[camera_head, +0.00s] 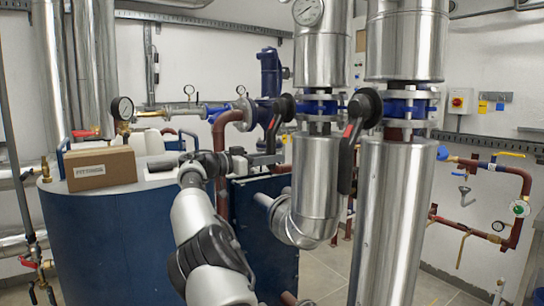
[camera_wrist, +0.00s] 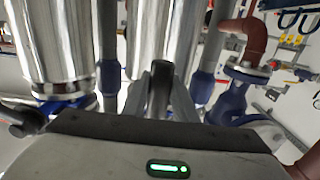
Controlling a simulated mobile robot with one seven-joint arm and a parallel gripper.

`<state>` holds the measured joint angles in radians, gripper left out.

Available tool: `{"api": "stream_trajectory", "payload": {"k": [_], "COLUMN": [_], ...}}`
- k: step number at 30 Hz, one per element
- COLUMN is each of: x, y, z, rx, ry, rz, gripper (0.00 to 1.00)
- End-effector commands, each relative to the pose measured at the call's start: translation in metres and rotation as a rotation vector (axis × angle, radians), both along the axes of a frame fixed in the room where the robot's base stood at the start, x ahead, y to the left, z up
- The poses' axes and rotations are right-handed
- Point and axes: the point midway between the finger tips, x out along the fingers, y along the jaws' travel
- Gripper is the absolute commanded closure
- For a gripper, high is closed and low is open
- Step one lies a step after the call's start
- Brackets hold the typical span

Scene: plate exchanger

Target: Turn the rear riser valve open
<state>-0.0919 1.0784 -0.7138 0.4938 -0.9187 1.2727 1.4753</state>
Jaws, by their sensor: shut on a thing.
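The rear riser valve (camera_head: 318,107) is a blue butterfly valve between metal flanges on the left silver-clad riser. Its black lever (camera_head: 273,128), with a red strip, hangs down and slightly left from a round black hub. My gripper (camera_head: 268,156) is at the lower end of this lever, beside the riser. In the wrist view, the grey fingers of my gripper (camera_wrist: 160,92) are closed around a dark upright bar, the lever end (camera_wrist: 160,72). The exact contact is too small to see in the head view.
A second blue valve (camera_head: 405,107) on the nearer right riser has a long black lever (camera_head: 346,165) hanging down close by. A blue tank (camera_head: 115,240) carries a cardboard box (camera_head: 101,168). A clad pipe elbow (camera_head: 297,222) lies below my gripper.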

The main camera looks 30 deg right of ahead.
Motion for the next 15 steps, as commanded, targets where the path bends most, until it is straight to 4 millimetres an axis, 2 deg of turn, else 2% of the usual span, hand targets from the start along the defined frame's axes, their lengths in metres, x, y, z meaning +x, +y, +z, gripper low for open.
{"api": "stream_trajectory", "payload": {"k": [10, 11, 13, 15], "x": [0.0027, 0.0027, 0.0024, 0.0021], "y": [0.0017, 0.0017, 0.0017, 0.0015], "z": [0.0029, 0.003, 0.0029, 0.0027], "rx": [-0.002, -0.003, -0.002, -0.002], "ry": [-0.011, -0.011, -0.01, -0.009], "rz": [0.012, 0.012, 0.01, 0.009], "gripper": [1.0, 0.7, 0.58, 0.56]}}
